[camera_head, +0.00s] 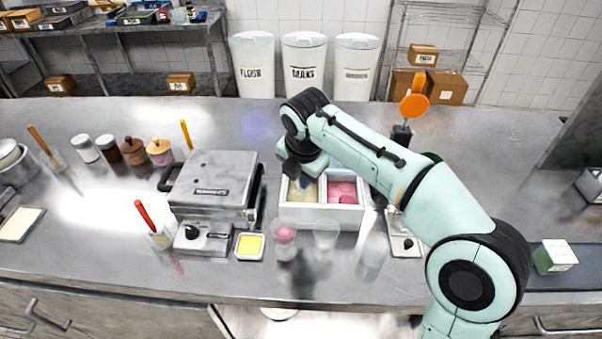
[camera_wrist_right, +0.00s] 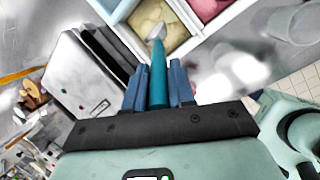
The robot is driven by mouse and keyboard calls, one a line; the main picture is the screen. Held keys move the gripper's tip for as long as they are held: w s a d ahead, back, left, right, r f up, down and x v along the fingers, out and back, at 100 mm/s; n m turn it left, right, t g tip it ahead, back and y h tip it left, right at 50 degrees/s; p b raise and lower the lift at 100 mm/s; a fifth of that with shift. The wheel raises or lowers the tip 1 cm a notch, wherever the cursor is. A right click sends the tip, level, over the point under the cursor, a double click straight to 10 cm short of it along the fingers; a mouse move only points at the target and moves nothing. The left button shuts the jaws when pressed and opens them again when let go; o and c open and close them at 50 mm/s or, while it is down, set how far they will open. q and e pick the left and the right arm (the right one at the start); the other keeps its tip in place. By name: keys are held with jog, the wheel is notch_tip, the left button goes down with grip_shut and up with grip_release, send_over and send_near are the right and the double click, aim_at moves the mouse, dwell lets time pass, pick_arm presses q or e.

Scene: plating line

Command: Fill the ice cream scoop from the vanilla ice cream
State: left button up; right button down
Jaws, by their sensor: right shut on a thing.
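My right gripper (camera_wrist_right: 158,88) is shut on the teal handle of the ice cream scoop (camera_wrist_right: 158,72) in the wrist view. The scoop's pale metal head (camera_wrist_right: 157,32) lies over the vanilla ice cream (camera_wrist_right: 149,15); I cannot tell whether it touches. In the head view the vanilla ice cream (camera_head: 303,194) is the yellowish left compartment of a white box (camera_head: 320,214). My right arm reaches over the box from the right and hides part of it; the scoop is hard to make out there. My left gripper is not in view.
Pink ice cream (camera_head: 342,192) fills the box's right compartment. A waffle iron (camera_head: 213,183) stands close on the left. Clear cups (camera_head: 325,236) stand in front of the box, one with pink content (camera_head: 286,238). A yellow-filled dish (camera_head: 250,246) sits at the front left.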

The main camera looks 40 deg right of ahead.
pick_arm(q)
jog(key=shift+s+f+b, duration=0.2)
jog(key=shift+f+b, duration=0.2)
pick_arm(e)
jog(key=shift+f, duration=0.65)
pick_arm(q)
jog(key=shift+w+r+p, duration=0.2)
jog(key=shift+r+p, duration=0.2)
pick_arm(e)
jog(key=shift+w+d+f, duration=0.1)
jog(key=shift+w+d, duration=0.2)
pick_arm(q)
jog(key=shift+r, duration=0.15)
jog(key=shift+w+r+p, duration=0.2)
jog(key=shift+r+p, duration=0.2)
jog(key=shift+p, duration=0.05)
pick_arm(e)
jog(key=shift+w+d, duration=0.25)
jog(key=shift+w, duration=0.05)
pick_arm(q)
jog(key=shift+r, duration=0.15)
